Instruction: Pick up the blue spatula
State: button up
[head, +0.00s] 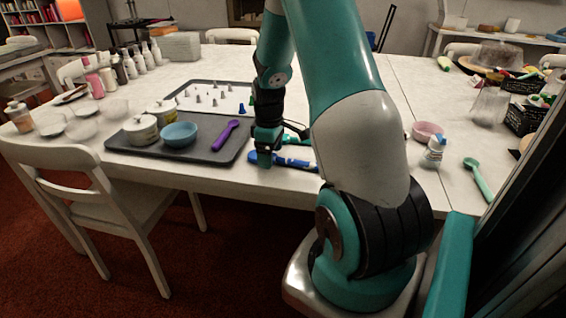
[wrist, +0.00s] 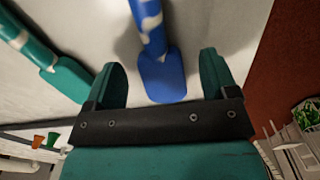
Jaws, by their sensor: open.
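The blue spatula (head: 297,163) lies on the white table near its front edge, with a white-patterned handle. In the wrist view, the blue spatula (wrist: 163,78) has its flat blue end between the two fingers, with space on both sides. My gripper (head: 265,161) is low over the blue end in the head view; in the wrist view my gripper (wrist: 160,68) is open and empty. Its height above the table is hard to tell. Part of the spatula is hidden behind my gripper and arm in the head view.
A green spatula (wrist: 65,75) lies left of the blue one in the wrist view. In the head view, a dark tray (head: 205,153) with a purple spoon (head: 225,135) and a blue bowl (head: 179,135) lies left of my gripper. A white chair (head: 75,187) stands at the front left.

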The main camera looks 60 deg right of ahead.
jog(key=shift+f, duration=0.45)
jog(key=shift+c, duration=0.4)
jog(key=c, duration=0.9)
jog(key=shift+r, duration=0.1)
